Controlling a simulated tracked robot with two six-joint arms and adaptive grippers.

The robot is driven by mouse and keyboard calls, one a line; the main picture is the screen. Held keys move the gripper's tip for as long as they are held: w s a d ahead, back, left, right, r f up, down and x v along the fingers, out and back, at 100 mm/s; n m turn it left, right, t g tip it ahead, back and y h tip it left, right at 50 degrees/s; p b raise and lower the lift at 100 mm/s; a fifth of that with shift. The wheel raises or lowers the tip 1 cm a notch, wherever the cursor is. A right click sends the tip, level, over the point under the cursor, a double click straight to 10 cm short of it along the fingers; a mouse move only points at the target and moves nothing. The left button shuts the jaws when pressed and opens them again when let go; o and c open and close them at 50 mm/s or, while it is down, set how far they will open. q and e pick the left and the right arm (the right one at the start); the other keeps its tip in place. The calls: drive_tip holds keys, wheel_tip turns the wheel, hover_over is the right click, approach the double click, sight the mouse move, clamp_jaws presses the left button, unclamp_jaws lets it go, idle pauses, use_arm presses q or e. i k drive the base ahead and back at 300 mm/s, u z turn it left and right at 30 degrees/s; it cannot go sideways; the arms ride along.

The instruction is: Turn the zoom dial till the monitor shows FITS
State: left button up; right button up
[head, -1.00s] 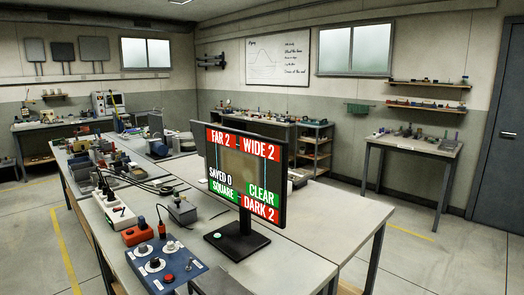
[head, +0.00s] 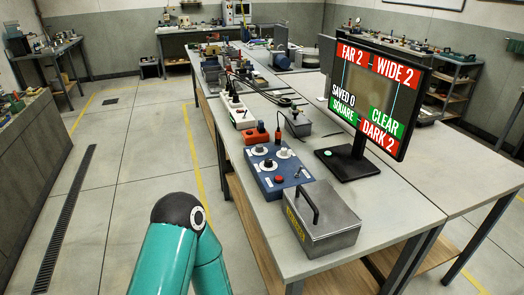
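The monitor (head: 373,98) stands upright on the table and reads FAR 2, WIDE 2 and DARK 2 in red, SQUARE and CLEAR in green, and SAVED 0. A blue control box (head: 287,178) sits in front of it to the left. It carries several pale dials, one of them at its upper left (head: 260,150), and a red button (head: 279,179). I cannot read which dial is the zoom dial. A teal arm of mine rises at the bottom, left of the table and apart from the box. Neither gripper shows.
A grey metal case with a handle (head: 322,224) stands at the table's near end, close to the blue box. An orange-red box (head: 256,136), a white power strip (head: 238,112) and a small grey device (head: 297,123) lie behind. The floor left of the table is clear.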

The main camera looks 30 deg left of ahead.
sight(259, 146)
drive_tip(key=z, duration=0.55)
drive_tip(key=i, duration=0.2)
drive_tip(key=u, duration=3.2)
drive_tip(key=i, duration=3.6)
drive_tip(key=z, duration=1.15)
